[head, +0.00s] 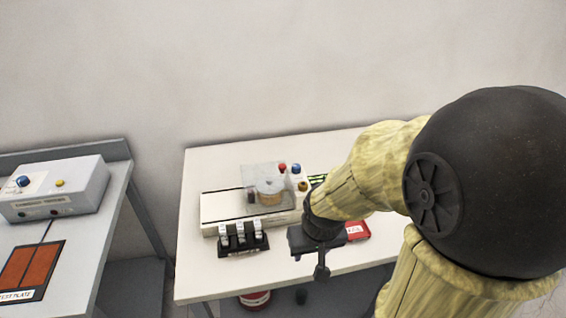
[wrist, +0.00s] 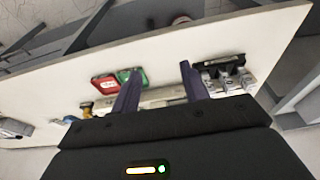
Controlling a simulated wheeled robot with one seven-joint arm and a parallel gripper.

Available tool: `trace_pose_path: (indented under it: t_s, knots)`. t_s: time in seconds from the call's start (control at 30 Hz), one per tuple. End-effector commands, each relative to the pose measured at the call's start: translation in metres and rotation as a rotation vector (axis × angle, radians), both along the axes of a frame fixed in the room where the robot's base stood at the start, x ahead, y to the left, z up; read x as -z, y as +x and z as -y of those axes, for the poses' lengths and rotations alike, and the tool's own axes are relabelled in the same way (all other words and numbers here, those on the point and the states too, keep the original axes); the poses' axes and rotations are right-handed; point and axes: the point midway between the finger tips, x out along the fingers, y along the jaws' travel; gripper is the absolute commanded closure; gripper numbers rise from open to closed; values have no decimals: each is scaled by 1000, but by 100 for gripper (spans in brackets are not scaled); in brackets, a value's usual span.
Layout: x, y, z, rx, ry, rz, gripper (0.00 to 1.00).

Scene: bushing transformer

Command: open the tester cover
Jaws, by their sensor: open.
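The tester is a low cream box (head: 225,207) on the white table. A clear, greyish cover (head: 256,172) shows over its top, around a copper-coloured round part (head: 268,190); I cannot tell its exact angle. A red knob and a blue knob stand beside it at the back right. My gripper (head: 321,268) is in front and to the right of the tester, apart from the cover. In the wrist view its two dark fingers (wrist: 160,85) are spread with nothing between them, and part of the tester (wrist: 165,96) shows behind them. The cover is not clear in that view.
A black rack with several pale clips (head: 242,239) stands in front of the tester. A red tray (head: 357,230) lies at its right, and a green tray (wrist: 131,77) shows beside it. A grey bench (head: 75,232) with a control box (head: 60,188) stands left, across a gap.

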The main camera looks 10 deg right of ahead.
Motion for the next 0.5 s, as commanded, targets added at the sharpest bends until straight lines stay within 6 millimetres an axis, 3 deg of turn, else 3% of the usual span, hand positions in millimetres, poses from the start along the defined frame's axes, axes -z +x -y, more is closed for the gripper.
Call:
trace_pose_path:
  t_s: [0.23,0.5]
  knots:
    - [-19,57,-4,42,1,24,55]
    - [-71,145,-12,151,-10,65,55]
